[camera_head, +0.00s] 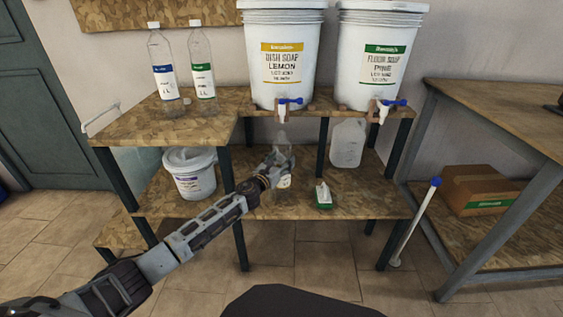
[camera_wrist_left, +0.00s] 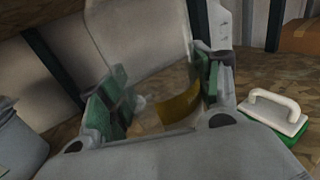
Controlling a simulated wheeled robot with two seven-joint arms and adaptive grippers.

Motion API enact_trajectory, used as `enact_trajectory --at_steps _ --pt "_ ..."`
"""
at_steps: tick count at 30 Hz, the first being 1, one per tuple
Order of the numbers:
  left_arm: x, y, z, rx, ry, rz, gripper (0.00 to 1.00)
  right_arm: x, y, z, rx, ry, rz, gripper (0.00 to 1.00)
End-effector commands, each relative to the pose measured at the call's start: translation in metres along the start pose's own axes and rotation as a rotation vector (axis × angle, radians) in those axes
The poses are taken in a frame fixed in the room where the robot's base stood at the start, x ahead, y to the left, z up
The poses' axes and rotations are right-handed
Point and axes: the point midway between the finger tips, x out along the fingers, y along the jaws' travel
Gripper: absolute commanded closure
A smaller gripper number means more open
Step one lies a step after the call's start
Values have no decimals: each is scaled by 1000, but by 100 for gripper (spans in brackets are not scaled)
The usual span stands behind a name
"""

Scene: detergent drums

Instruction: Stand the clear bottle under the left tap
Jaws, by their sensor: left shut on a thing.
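My left gripper (camera_head: 278,162) is shut on a clear bottle (camera_head: 284,182), with its fingers on either side of it. The bottle looks roughly upright, at the lower shelf below the left tap (camera_head: 285,108). Whether its base touches the shelf is unclear. The left tap is white with a blue lever, on the white drum (camera_head: 283,30) with a yellow dish soap label. In the left wrist view the see-through bottle (camera_wrist_left: 178,108) shows a yellow label between the green finger pads. My right gripper is not in view.
The right drum (camera_head: 377,75) has a green label and its own tap (camera_head: 384,110). Two labelled bottles (camera_head: 165,85) (camera_head: 202,85) stand on the upper shelf.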

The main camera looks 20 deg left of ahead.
Motion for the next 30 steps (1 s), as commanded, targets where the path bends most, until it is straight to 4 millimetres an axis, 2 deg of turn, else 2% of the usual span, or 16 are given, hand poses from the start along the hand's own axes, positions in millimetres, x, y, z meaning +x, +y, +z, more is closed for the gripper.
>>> enact_trajectory --at_steps 18,19,21,30 --pt "0 0 0 0 0 0 60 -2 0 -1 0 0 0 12" --pt "0 0 0 0 0 0 32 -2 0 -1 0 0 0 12" --pt "0 0 0 0 0 0 26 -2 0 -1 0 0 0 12" --pt "0 0 0 0 0 0 26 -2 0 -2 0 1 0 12"
